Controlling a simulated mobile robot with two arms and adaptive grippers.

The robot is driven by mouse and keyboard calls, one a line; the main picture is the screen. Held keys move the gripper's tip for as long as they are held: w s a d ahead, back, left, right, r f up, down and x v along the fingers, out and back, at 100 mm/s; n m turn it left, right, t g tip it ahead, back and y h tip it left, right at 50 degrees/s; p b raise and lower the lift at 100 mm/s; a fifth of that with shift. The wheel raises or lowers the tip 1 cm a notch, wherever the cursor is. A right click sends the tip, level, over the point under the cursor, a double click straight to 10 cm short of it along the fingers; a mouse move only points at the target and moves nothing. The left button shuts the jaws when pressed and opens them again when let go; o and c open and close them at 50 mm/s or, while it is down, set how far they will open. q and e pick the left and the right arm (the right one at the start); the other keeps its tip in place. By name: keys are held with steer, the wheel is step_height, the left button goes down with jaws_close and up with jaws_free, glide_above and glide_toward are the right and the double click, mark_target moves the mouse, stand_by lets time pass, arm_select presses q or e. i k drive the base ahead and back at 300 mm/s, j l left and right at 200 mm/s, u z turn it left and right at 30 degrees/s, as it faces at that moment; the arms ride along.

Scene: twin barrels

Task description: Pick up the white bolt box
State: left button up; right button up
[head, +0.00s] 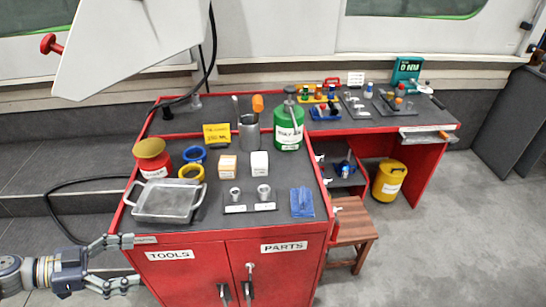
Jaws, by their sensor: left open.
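The white bolt box (260,163) stands upright on the dark top of the red cabinet (222,236), near its middle. A similar box with an orange-tan front (227,167) stands just to its left, with a small gap between them. My left gripper (128,262) is at the lower left, open and empty. It is in front of the cabinet's left corner, well to the left of and nearer than the white box. My right gripper is not in view.
A metal tray (168,201), yellow tape roll (191,173) and red can (152,157) stand left of the boxes. A green canister (289,127) and metal cup (249,133) stand behind. Metal parts (263,193) and a blue cloth (302,203) lie in front.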

mark_target(259, 160)
steer(key=i+l+z, duration=0.1)
steer(key=i+z, duration=0.5)
steer(key=i, duration=0.2)
steer(key=i+j, duration=0.1)
steer(key=i+j+z, duration=0.15)
steer(key=j, duration=0.2)
